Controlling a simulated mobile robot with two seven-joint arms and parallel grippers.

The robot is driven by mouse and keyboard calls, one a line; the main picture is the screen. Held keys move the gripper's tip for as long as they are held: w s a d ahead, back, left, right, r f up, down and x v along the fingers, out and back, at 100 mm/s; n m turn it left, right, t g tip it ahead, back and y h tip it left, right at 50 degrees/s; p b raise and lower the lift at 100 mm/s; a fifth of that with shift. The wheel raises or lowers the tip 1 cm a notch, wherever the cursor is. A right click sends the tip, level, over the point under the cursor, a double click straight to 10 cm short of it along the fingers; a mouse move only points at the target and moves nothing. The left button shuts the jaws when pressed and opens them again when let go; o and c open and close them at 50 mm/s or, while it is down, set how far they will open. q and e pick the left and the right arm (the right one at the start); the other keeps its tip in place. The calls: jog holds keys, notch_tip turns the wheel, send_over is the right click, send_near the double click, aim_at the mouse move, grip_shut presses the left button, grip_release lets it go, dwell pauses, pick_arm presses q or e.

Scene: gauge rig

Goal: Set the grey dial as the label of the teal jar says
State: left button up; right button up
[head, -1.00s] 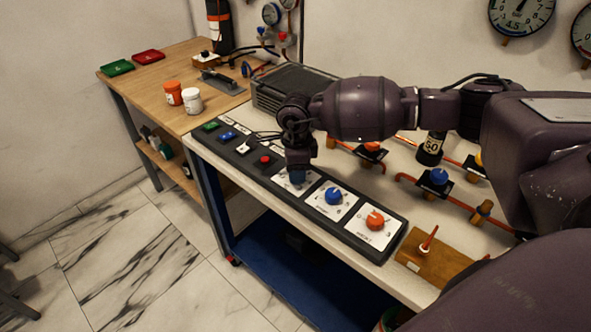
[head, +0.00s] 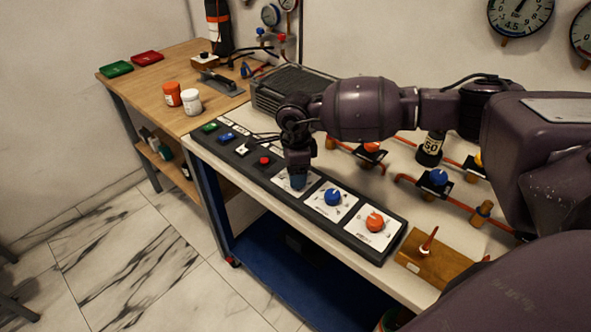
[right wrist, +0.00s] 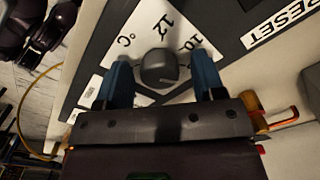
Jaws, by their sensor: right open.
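The grey dial (right wrist: 158,67) shows in the right wrist view on a white plate printed with "°C", "12" and "10". My right gripper (right wrist: 163,82) is open, with one blue fingertip on each side of the dial; I cannot tell whether they touch it. In the head view the right gripper (head: 298,181) points down over the dial's white plate (head: 284,182) and hides the dial. An orange jar (head: 172,94) and a white jar (head: 191,103) stand on the wooden table. I cannot make out a teal jar. My left gripper is not in view.
The black panel (head: 345,246) also carries a blue dial (head: 333,196), an orange dial (head: 375,221) and a red button (head: 264,161). A wooden block with a red lever (head: 428,240) stands at the right. Pipes with valves (head: 438,178) run behind.

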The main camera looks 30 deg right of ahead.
notch_tip(320, 180, up, 11)
jog(key=p, duration=0.1)
dwell(0.5)
jog(key=shift+f, duration=0.15)
dwell(0.3)
